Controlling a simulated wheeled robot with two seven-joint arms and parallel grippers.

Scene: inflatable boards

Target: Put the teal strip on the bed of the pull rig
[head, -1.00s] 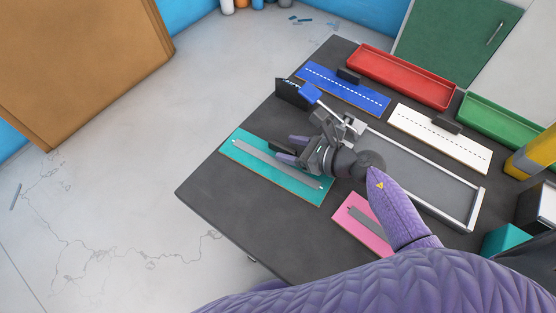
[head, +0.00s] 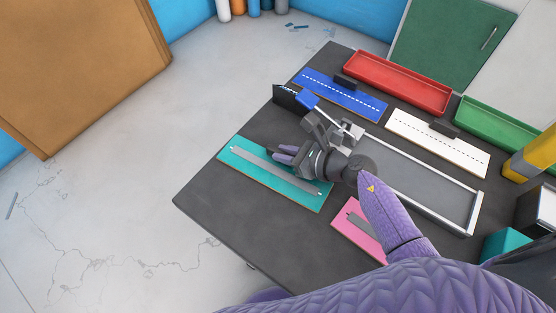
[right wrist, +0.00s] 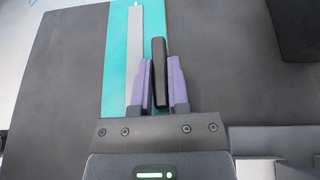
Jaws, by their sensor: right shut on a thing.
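The teal strip (head: 245,158) lies flat on the dark table's left part, with a long grey bar along it. My right gripper (head: 284,154) is over the strip's far long side, shut on its black handle. In the right wrist view the black handle (right wrist: 160,72) stands between the two purple fingers, with the teal strip (right wrist: 116,60) beneath. The pull rig (head: 430,186) lies right of the gripper, with a grey bed between pale rails and a blue-tipped lever at its far-left end. My wrist and arm hide part of it. My left gripper is not in view.
Blue (head: 345,96) and white (head: 440,146) strips with black handles lie beyond the rig. A pink strip (head: 352,228) lies near my forearm. Red (head: 398,84) and green (head: 500,128) trays stand at the far edge. The dark table (head: 225,205) is bare at the near left.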

